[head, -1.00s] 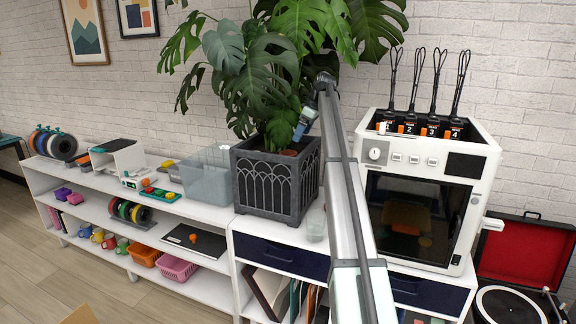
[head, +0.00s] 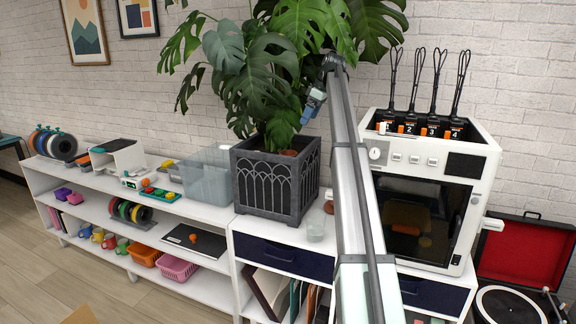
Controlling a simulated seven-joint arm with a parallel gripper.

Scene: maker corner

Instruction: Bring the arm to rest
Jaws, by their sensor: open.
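My arm reaches up from the bottom of the head view, between the planter and the printer. My gripper (head: 310,108) is at its far end, in front of the plant's leaves and just above the right side of the planter. It is small and partly covered by leaves and my arm, and I see nothing held in it. The large potted plant (head: 262,80) stands in a dark grey planter (head: 268,185) with arched panels. I cannot tell whether the gripper touches the leaves.
A white 3D printer (head: 425,180) stands right of my arm. A small clear cup (head: 316,228) sits on the white cabinet by the planter. A clear bin (head: 206,178) is left of the planter. A record player (head: 520,270) with a red-lined lid is at far right.

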